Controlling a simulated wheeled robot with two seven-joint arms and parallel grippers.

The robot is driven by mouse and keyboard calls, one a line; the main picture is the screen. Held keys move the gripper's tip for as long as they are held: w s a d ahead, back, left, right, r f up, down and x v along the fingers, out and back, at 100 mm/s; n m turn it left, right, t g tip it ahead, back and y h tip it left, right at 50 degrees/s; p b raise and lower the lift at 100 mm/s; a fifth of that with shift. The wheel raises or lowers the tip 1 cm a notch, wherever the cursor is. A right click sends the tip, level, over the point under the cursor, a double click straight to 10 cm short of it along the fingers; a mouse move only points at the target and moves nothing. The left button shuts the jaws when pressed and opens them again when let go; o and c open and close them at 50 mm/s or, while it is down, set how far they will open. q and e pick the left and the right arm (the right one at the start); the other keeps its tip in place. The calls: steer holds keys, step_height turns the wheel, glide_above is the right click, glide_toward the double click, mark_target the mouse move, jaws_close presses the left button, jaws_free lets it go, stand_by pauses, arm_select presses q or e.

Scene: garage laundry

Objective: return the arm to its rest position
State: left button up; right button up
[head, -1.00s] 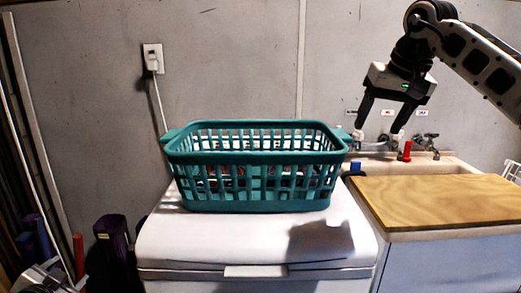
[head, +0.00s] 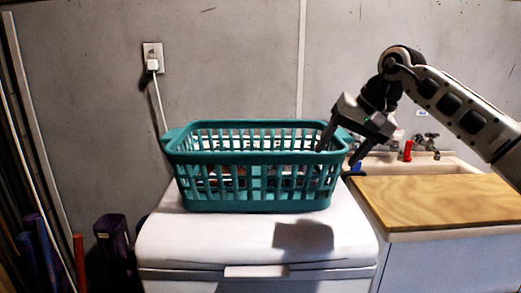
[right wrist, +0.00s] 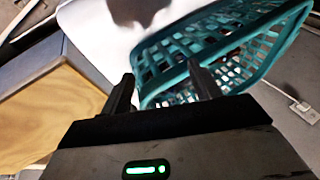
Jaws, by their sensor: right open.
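My right arm (head: 455,105) reaches in from the right in the head view. Its gripper (head: 335,157) points down and to the left at the right end of the teal laundry basket (head: 255,158). The jaws are open with nothing held between them. One finger overlaps the inside of the basket's right end in the picture, and the other is beyond the rim. I cannot tell whether either touches it. The right wrist view shows both fingers (right wrist: 160,78) apart, with the basket (right wrist: 240,40) behind them. My left gripper is not in view.
The basket, with some contents, stands on a white lidded appliance (head: 190,245). A wooden board (head: 440,200) lies to the right, before a sink (head: 430,163) with taps and a red item (head: 408,150). An outlet (head: 153,57) with a cord is on the wall.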

steer(key=s+a+f+m+y, duration=0.6)
steer(key=a+m+y, duration=0.2)
steer(key=a+m, duration=0.2)
steer(key=s+a+f+m+y, duration=0.6)
steer(key=a+m+y, duration=0.1)
steer(key=a+m, duration=0.3)
steer(key=s+d+f+m+t+h, duration=0.3)
steer(key=d+f+m+t+h, duration=0.4)
steer(key=m, duration=1.1)
steer(key=s+d+f+m+t+h, duration=0.2)
steer(key=d+f+m+t+h, duration=0.55)
steer(key=m, duration=0.95)
steer(key=s+d+f+m+g+h, duration=0.1)
steer(key=s+d+f+m+g, duration=0.2)
steer(key=s+f+m+g, duration=0.4)
steer(key=s+f+m, duration=0.6)
steer(key=s, duration=0.1)
steer(key=shift+s+d+m+g+h, duration=0.2)
steer(key=shift+s+m+g+h, duration=0.1)
steer(key=shift+s+g+h, duration=0.1)
